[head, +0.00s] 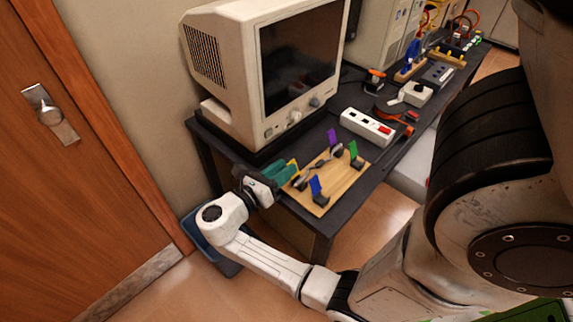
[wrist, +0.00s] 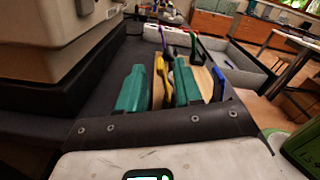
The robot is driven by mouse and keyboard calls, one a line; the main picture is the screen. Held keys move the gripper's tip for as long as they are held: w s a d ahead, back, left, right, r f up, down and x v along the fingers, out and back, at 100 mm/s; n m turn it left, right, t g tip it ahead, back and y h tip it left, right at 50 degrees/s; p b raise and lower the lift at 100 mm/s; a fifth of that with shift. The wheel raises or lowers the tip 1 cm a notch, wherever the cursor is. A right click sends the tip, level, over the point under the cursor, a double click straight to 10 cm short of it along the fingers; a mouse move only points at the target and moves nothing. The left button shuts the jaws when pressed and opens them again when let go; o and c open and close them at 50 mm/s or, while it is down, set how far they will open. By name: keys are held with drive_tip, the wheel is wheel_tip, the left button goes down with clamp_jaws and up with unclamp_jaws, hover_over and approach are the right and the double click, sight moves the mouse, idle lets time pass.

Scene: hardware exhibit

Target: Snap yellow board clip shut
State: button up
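The yellow board clip (head: 294,164) is at the left edge of the wooden board (head: 345,182), mostly hidden by my gripper (head: 280,174) in the head view. In the wrist view the yellow clip (wrist: 160,72) stands up between the two teal fingers of my gripper (wrist: 160,88). The fingers are apart, with a gap showing on both sides of the yellow part. I cannot tell whether either finger touches it. The clip's base is hidden.
The board also bears a purple clip (head: 333,137), a green clip (head: 354,150) and a blue clip (head: 315,187), their flaps raised. An old monitor (head: 270,60) stands behind on the dark table (head: 325,225). A white power strip (head: 367,127) lies beyond the board.

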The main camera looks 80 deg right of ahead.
drive_tip(key=shift+x, duration=0.9)
clamp_jaws()
